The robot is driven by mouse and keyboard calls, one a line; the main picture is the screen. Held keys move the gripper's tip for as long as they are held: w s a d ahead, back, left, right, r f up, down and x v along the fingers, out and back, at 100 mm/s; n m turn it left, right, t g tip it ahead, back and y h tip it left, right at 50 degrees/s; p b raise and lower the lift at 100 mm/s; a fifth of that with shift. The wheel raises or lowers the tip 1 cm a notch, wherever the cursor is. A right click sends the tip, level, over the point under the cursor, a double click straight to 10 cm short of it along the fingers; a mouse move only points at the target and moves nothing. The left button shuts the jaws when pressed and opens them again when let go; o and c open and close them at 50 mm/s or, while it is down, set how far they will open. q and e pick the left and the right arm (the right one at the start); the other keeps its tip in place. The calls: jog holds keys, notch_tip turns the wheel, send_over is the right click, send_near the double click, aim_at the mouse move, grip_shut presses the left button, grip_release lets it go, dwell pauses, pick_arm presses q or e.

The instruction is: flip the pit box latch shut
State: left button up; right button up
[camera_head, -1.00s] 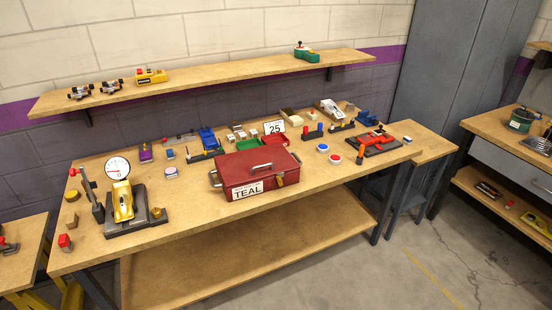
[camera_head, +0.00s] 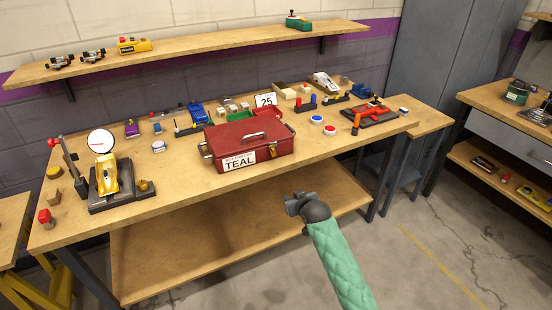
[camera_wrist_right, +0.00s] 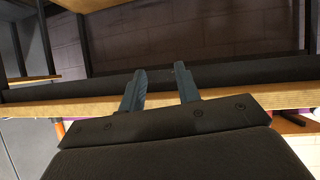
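The pit box is a red metal case (camera_head: 222,138) with a grey top handle and a white label reading TEAL on its front. It sits at the middle of the workbench, lid down. A small yellow latch (camera_head: 273,153) is on its front, right of the label; its exact position is too small to tell. My right gripper (camera_head: 291,203) is in front of the bench edge, apart from the box and below and right of it. In the right wrist view its two fingers (camera_wrist_right: 160,88) stand apart with nothing between them. My left gripper is not in view.
The workbench (camera_head: 330,160) holds a yellow car on a dark stand (camera_head: 106,177) at left and a red device on a dark base (camera_head: 368,111) at right. Several small parts lie behind the box. A lower shelf (camera_head: 200,245) runs beneath. The bench front before the box is clear.

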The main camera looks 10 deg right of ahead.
notch_tip(320, 180, up, 8)
jog(key=w+a+n+t+y, duration=0.1)
jog(key=a+t, duration=0.1)
jog(key=t, duration=0.1)
jog(key=n+t+y, duration=0.2)
send_near(274, 151)
jog(key=w, duration=0.1)
jog(key=p+x, duration=0.1)
jog(key=x, duration=0.4)
jog(key=shift+a+r, duration=0.1)
jog(key=shift+a, duration=0.1)
jog(key=shift+w+a+p, duration=0.15)
jog(key=shift+w+p, duration=0.15)
jog(key=shift+w, duration=0.1)
jog(key=shift+w+a, duration=0.2)
jog(key=shift+w, duration=0.4)
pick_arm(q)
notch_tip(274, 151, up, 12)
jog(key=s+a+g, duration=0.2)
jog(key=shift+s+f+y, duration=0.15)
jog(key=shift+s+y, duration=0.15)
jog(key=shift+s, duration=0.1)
pick_arm(e)
jog(key=shift+c, duration=0.4)
grip_shut()
